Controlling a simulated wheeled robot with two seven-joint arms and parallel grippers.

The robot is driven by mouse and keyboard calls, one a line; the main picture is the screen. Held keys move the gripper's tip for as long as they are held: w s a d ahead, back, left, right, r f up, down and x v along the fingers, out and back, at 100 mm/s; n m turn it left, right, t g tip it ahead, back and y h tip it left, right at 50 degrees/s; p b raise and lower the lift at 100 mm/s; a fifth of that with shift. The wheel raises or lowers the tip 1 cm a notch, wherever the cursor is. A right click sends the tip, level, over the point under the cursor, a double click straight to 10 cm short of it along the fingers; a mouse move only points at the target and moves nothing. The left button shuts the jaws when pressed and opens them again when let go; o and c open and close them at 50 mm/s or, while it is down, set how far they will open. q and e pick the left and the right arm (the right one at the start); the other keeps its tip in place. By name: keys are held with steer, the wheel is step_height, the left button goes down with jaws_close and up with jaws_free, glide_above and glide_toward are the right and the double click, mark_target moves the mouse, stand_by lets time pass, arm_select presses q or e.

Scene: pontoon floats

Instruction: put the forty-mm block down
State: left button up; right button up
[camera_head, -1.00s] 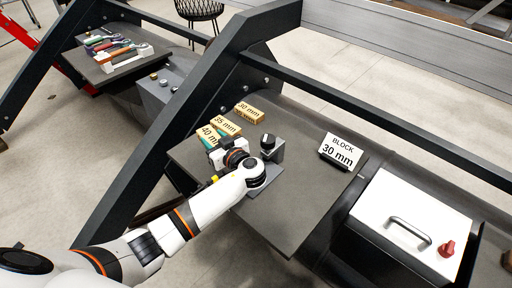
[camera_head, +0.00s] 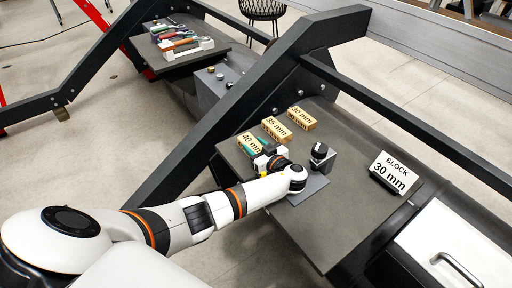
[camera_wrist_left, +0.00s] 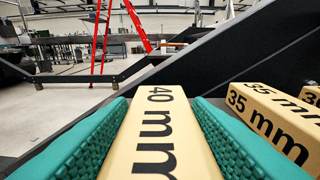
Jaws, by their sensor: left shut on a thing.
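The forty-mm block (camera_head: 249,142) is a tan wooden bar with black "40 mm" lettering, at the back left of the dark grey table (camera_head: 325,232). My left gripper (camera_head: 262,152) is shut on it. In the left wrist view the block (camera_wrist_left: 160,135) lies between the two teal ribbed finger pads, lettering up. Its underside is hidden, so I cannot tell whether it touches the table. The 35 mm block (camera_head: 275,129) is close beside it to the right, with the 30 mm block (camera_head: 301,118) beyond. My right gripper is out of view.
A sign (camera_head: 393,172) reading "BLOCK 30 mm" stands at the table's right. A dark knob (camera_head: 320,153) on a grey mount is just right of my gripper. A black sloping beam (camera_head: 240,105) runs behind the blocks. The table's front middle is clear.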

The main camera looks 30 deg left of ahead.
arm_select(q)
steer(key=shift+f, duration=0.15)
steer(key=o, duration=1)
steer(key=shift+o, duration=0.2)
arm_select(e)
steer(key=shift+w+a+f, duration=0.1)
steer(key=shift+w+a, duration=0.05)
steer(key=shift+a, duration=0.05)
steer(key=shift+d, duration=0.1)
arm_select(q)
steer(key=shift+d+r, duration=0.1)
steer(key=shift+r, duration=0.1)
steer(key=v, duration=1)
steer(key=shift+s+d+f, duration=0.1)
steer(key=shift+s+d, duration=0.1)
steer(key=shift+d, duration=0.05)
steer(key=shift+s+d+b, duration=0.25)
steer(key=shift+d+b, duration=0.05)
steer(key=shift+d, duration=0.25)
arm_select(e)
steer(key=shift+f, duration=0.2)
